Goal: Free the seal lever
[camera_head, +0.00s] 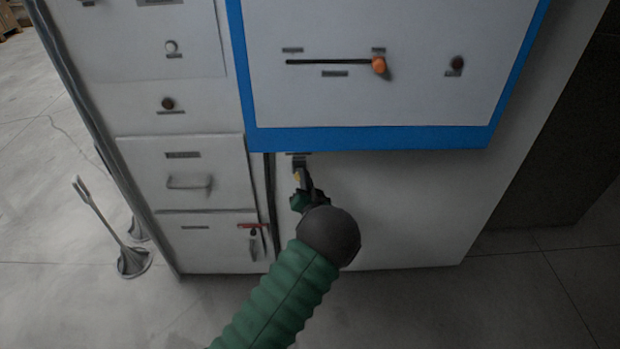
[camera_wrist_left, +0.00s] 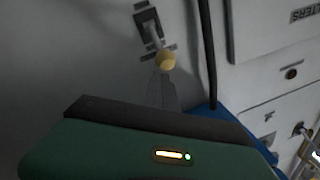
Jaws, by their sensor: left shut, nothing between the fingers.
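A small lever with a dark bracket and a yellow knob (camera_head: 297,176) is mounted on the white cabinet front, just under the blue-edged panel. In the left wrist view the yellow knob (camera_wrist_left: 165,61) hangs below its dark bracket (camera_wrist_left: 148,22). I see no readable label that names it as the seal lever. My left gripper (camera_head: 304,182) is at this lever and partly hides it in the head view. Its pale fingers (camera_wrist_left: 163,88) are shut and empty, close to the knob; I cannot tell whether they touch it. My right gripper is not in view.
A blue-edged panel (camera_head: 370,138) with an orange knob (camera_head: 379,65) on a slot overhangs above. Drawers with a bar handle (camera_head: 188,182) and a red-topped latch (camera_head: 253,226) are at the left. A metal stand (camera_head: 134,262) is on the floor. The cabinet front right of my gripper is bare.

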